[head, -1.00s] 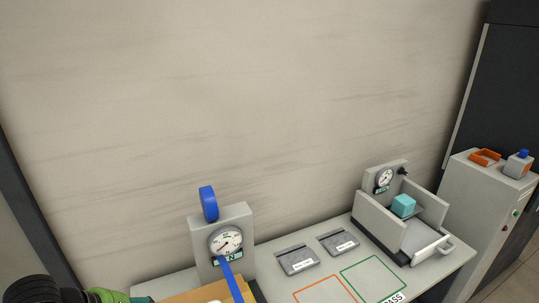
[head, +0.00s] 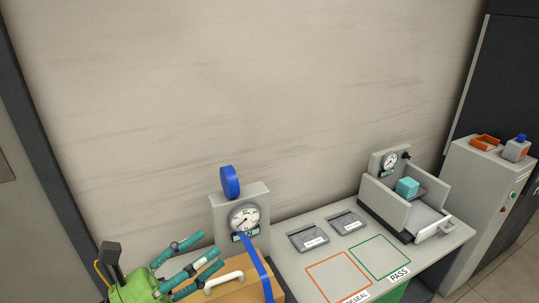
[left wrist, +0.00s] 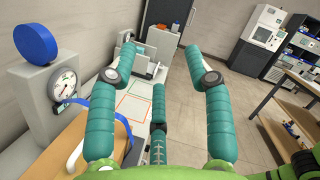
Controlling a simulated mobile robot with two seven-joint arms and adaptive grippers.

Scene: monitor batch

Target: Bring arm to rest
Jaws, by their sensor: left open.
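My left gripper (head: 196,264) shows at the lower left of the head view, with a green palm and teal fingers. It is open and empty, beside a tan box-like piece (head: 240,291) with a white handle (head: 224,282). Its spread fingers (left wrist: 158,80) fill the middle of the left wrist view, with nothing between them. Behind stands a grey gauge unit (head: 258,205) with a round dial and a blue knob (head: 230,182). A blue strap or lever (head: 257,264) runs down in front of it. My right gripper is not in view.
The grey table (head: 309,271) carries an orange outline, a green outline marked PASS, and two grey labelled plates (head: 308,238). A grey fixture (head: 385,207) with a teal cube (head: 407,187) stands at its right. A grey cabinet (head: 470,200) stands beyond. The wall rises behind.

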